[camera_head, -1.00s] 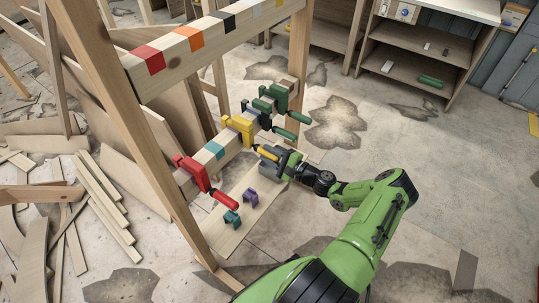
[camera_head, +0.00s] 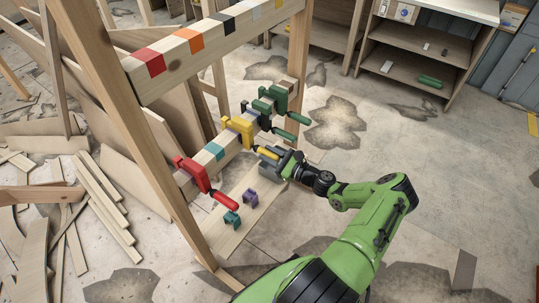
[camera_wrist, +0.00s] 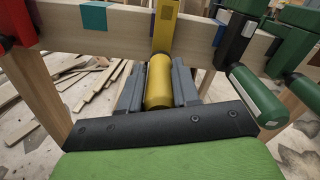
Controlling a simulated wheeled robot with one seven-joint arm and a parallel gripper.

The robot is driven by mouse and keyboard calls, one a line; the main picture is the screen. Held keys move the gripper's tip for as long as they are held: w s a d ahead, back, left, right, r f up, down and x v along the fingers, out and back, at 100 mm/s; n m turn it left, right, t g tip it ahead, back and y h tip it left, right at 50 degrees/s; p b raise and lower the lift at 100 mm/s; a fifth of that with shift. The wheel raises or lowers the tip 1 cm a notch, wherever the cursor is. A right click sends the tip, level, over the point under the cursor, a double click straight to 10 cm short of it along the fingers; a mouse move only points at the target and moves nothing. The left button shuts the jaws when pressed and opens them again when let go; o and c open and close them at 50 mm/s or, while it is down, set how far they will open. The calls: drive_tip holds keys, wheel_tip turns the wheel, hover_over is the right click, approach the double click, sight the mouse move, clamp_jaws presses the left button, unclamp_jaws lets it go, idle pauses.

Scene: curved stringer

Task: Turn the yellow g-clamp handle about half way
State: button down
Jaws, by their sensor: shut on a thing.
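The yellow g-clamp (camera_head: 241,129) is fixed on the lower wooden rail, and its frame also shows in the wrist view (camera_wrist: 166,25). Its yellow handle (camera_wrist: 159,82) points from the rail toward my gripper. My gripper (camera_wrist: 158,90) is shut on this handle, with one grey finger on each side of it. In the head view my gripper (camera_head: 274,162) is at the handle, and the fingers partly hide it.
A red clamp (camera_head: 195,172) is left of the yellow one. Green clamps (camera_head: 279,98) and a dark one stand close on the right; a green handle (camera_wrist: 258,97) is near my gripper. Small teal (camera_head: 232,219) and purple (camera_head: 250,197) pieces lie on a board below.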

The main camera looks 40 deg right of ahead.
idle(0.4)
drive_tip(key=c, duration=0.8)
unclamp_jaws()
drive_tip(key=p+v, duration=0.2)
drive_tip(key=v, duration=1.4)
drive_tip(key=shift+w, duration=0.1)
